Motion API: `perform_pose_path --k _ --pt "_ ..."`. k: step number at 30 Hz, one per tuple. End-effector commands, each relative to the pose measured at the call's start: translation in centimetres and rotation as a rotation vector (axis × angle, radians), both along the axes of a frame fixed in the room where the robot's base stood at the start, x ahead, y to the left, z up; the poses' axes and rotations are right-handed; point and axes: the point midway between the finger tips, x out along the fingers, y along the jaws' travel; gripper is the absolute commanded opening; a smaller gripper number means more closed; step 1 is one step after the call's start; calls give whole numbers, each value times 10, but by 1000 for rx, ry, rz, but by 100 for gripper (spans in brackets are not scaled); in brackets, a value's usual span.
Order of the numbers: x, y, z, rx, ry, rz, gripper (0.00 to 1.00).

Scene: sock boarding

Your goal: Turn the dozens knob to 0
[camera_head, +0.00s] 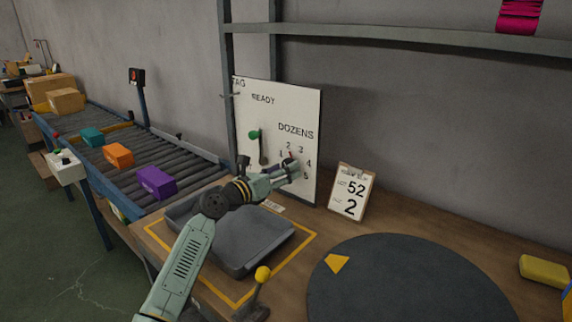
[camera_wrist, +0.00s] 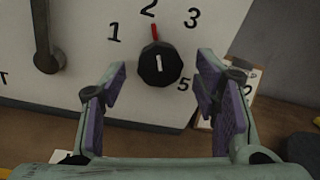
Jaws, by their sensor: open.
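The dozens knob (camera_wrist: 159,66) is a dark, faceted dial on a white panel (camera_head: 262,105). In the wrist view its red pointer stands nearly upright, close to the numeral 2. The numerals 1, 2, 3 and 5 show around it there; no 0 is visible. My gripper (camera_wrist: 162,92) is open, with its two purple-padded fingers to the left and right of the knob's lower side. I cannot tell whether either finger touches it. In the head view my gripper (camera_head: 288,172) is at the panel and partly covers the knob.
A lever with a green ball (camera_head: 254,134) is left of the knob on the panel. A clipboard (camera_head: 351,190) reading 52 and 2 stands to the right. A grey tray (camera_head: 250,245) lies below my arm. A dark round turntable (camera_head: 405,285) fills the bench's right front.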

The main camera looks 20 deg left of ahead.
Motion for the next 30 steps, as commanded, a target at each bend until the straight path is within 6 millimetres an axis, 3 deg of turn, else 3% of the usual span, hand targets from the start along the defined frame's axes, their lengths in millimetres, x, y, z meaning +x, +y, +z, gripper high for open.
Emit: perform_pose_path --k 5,14,30 --pt "12 -6 1 -1 1 -1 56" --pt "13 -6 0 0 0 0 55" --pt "13 -6 0 -1 0 0 19"
